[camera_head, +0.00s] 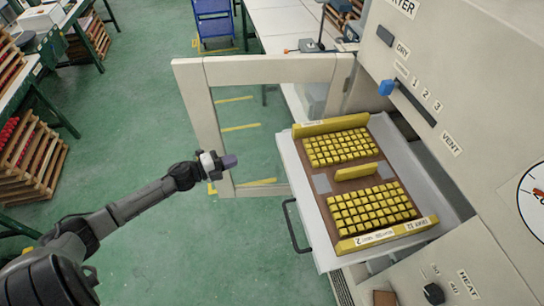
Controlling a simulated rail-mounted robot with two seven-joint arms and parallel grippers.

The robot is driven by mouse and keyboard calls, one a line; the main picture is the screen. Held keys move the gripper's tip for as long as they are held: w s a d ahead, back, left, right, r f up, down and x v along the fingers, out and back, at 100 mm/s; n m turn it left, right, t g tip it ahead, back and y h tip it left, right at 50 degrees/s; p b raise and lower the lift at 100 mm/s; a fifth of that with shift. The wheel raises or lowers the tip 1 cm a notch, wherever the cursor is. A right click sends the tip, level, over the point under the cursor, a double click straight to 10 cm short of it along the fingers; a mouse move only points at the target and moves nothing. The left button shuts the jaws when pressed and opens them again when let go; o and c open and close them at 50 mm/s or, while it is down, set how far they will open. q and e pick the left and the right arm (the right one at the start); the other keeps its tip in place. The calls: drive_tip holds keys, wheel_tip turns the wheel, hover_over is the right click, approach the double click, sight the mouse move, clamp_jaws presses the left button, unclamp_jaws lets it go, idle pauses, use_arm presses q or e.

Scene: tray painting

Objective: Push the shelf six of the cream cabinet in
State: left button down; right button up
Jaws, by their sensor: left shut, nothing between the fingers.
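The cream cabinet (478,105) stands at the right, with its framed door (198,105) swung open. A pale shelf (310,205) sticks out of the cabinet opening, with a black handle (289,228) at its left side. I cannot read a shelf number on it. The shelf bears a brown board (322,196) with two blocks of small yellow pieces and yellow bars. My left gripper (229,161) is shut and empty, left of the shelf and apart from it, near the open door's lower frame. My right gripper is out of view.
The cabinet front carries a blue slider (387,88), printed labels, a dial and a black knob (434,293). Wooden racks (32,155) and green-legged benches stand at the left. A blue cart (213,20) is at the back. The green floor between is clear.

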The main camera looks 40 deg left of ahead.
use_arm(q)
drive_tip(key=s+d+r+m+h, duration=0.1)
drive_tip(key=d+m+h, duration=0.1)
drive_tip(key=d+h, duration=0.1)
drive_tip(key=m+h+p, duration=0.1)
drive_tip(key=m+p, duration=0.1)
drive_tip(key=p, duration=0.1)
approach(283, 158)
drive_tip(key=shift+g, duration=0.4)
drive_tip(key=x, duration=0.3)
drive_tip(key=r+x, duration=0.1)
drive_tip(key=x, duration=0.1)
drive_tip(key=shift+w+d, duration=0.1)
drive_tip(key=shift+w, duration=0.15)
drive_tip(key=shift+x, duration=1)
drive_tip(key=shift+w+d+f, duration=0.1)
drive_tip(key=shift+f, duration=0.05)
